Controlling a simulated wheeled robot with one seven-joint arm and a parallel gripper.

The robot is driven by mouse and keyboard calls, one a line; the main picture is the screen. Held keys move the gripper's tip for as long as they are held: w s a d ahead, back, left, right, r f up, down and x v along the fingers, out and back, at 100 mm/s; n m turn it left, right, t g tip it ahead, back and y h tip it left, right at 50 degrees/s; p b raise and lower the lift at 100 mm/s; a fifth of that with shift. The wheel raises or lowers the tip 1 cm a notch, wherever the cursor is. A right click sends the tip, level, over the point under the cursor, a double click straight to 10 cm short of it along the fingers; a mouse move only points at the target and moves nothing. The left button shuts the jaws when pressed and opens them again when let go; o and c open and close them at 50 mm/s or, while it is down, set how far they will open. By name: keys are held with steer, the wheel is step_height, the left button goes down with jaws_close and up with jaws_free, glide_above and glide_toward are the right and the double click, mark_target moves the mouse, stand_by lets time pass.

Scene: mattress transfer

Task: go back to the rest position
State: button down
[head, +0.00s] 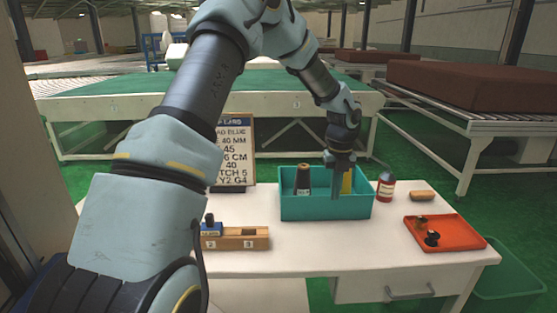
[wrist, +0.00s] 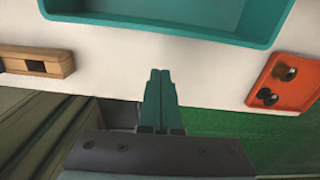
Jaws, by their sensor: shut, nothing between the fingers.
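The teal bin (head: 325,208) stands on the table and also shows at the top of the wrist view (wrist: 165,30). In it are a dark bottle (head: 303,180) and a yellow item (head: 347,181), partly hidden by my gripper.
On the white table (head: 340,255) are a numbered wooden block (head: 240,239) with a small blue-labelled bottle (head: 210,226), a red bottle (head: 386,186), a tan block (head: 422,195) and an orange tray (head: 445,233) with small dark items. A letter board (head: 236,155) stands behind. My arm crosses the left side.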

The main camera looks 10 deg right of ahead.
steer(key=s+a+r+n, duration=0.2)
steer(key=s+a+n, duration=0.2)
steer(key=a+n, duration=0.7)
steer(key=s+a+r+n+t, duration=0.1)
steer(key=s+a+r+n, duration=0.2)
steer(key=a+n, duration=0.8)
steer(key=s+a+r+n, duration=0.2)
steer(key=s+a+n, duration=0.4)
steer(key=a+n, duration=0.5)
steer(key=n, duration=0.2)
steer(key=shift+s+r+n+t, duration=0.15)
steer(key=shift+n+t, duration=0.15)
steer(key=shift+n, duration=0.1)
